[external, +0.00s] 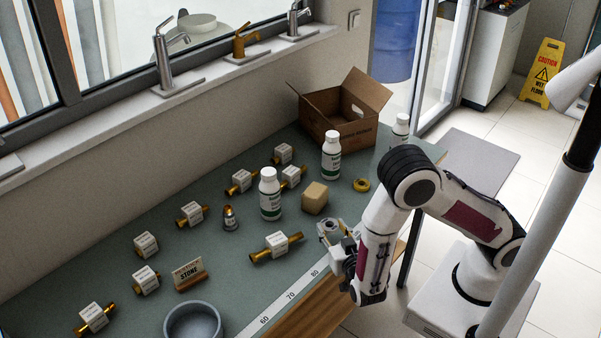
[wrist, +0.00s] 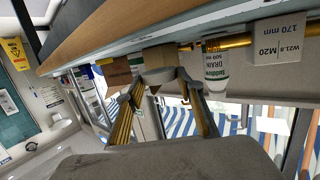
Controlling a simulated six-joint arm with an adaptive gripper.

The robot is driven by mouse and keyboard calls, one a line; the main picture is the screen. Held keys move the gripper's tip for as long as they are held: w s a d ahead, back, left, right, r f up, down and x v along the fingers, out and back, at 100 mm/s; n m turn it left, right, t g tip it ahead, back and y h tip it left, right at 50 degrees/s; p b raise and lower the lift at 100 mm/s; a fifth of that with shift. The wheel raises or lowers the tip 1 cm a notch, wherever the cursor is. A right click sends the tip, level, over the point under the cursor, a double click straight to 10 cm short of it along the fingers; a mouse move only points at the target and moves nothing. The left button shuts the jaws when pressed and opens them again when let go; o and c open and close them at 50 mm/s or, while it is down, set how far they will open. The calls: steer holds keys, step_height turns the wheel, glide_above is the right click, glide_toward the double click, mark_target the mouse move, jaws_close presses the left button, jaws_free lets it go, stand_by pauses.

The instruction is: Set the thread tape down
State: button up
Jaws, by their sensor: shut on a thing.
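My gripper (external: 333,232) is at the front edge of the bench, to the right of the labelled brass fitting. In the wrist view my gripper (wrist: 160,78) has its two fingers closed around a small pale grey, rounded thing (wrist: 157,74), which I take for the thread tape. The fingers hide part of it, and it is small in the external view. It is held clear of the bench top. A yellow ring-shaped roll (external: 361,185) lies on the bench beyond the gripper.
A tan block (external: 314,198), white bottles (external: 270,194) and an open cardboard box (external: 342,112) stand behind the gripper. A brass fitting (external: 292,238) lies close on the left. A grey bowl (external: 193,320) is front left. Bare bench (external: 225,265) shows between the bowl and fittings.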

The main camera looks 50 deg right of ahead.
mark_target(332, 239)
steer(key=shift+f, duration=0.15)
steer(key=shift+f, duration=1.75)
steer(key=shift+f, duration=0.15)
steer(key=o, duration=0.8)
steer(key=shift+o, duration=0.2)
steer(key=shift+s, duration=0.1)
steer(key=shift+v, duration=0.95)
steer(key=shift+s+a+r, duration=0.4)
steer(key=shift+s+a, duration=0.15)
steer(key=shift+s, duration=0.05)
steer(key=shift+s+a+r, duration=0.35)
steer(key=shift+s+a, duration=0.2)
steer(key=shift+s, duration=0.1)
steer(key=shift+v, duration=1.1)
